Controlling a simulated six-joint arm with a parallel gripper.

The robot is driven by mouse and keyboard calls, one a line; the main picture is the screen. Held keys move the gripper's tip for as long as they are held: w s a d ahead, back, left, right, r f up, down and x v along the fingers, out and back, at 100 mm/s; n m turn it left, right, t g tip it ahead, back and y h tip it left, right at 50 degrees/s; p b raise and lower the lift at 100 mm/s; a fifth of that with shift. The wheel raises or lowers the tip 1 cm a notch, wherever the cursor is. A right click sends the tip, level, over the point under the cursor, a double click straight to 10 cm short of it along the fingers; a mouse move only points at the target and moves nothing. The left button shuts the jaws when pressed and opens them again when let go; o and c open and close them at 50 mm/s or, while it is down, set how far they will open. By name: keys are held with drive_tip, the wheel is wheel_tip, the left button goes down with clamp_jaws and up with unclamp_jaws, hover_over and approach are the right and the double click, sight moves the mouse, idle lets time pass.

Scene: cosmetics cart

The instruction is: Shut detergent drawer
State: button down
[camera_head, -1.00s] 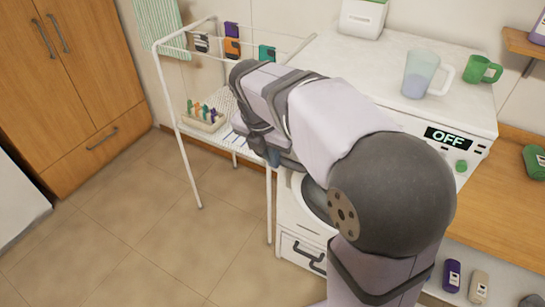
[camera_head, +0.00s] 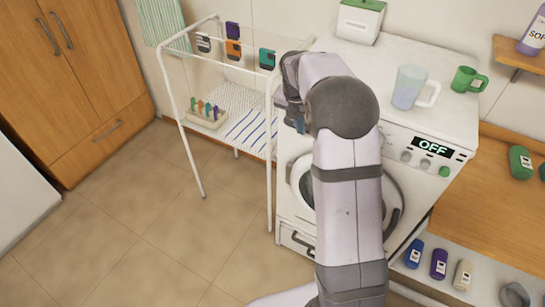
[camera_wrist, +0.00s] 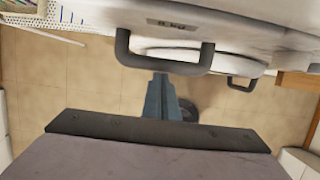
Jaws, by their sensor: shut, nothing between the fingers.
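The washing machine (camera_head: 460,100) stands at the middle right, its display reading OFF. In the wrist view, a white front with a small label and a dark bar handle (camera_wrist: 123,48) sits close ahead; it looks like the detergent drawer. In the head view, my arm hides that upper left part of the machine. My gripper (camera_head: 300,126) is in front of it. In the wrist view, the gripper (camera_wrist: 161,84) is shut and empty, its tips at the handle's lower bar. I cannot tell whether they touch, or how far out the drawer is.
The round door (camera_head: 297,178) is partly behind my arm, with a lower drawer (camera_head: 297,240) below. A white drying rack (camera_head: 190,130) stands close on the left. A measuring jug (camera_head: 407,88) and green mug (camera_head: 466,79) stand on top. The floor at left is clear.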

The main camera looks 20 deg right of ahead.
drive_tip(key=shift+w+d+r, duration=0.1)
drive_tip(key=shift+w+d, duration=0.25)
drive_tip(key=shift+r, duration=0.1)
idle(0.3)
drive_tip(key=s+a+r+b, duration=0.3)
drive_tip(key=s+a+r, duration=0.2)
drive_tip(key=r, duration=0.5)
drive_tip(key=shift+b, duration=0.35)
drive_tip(key=shift+a, duration=0.1)
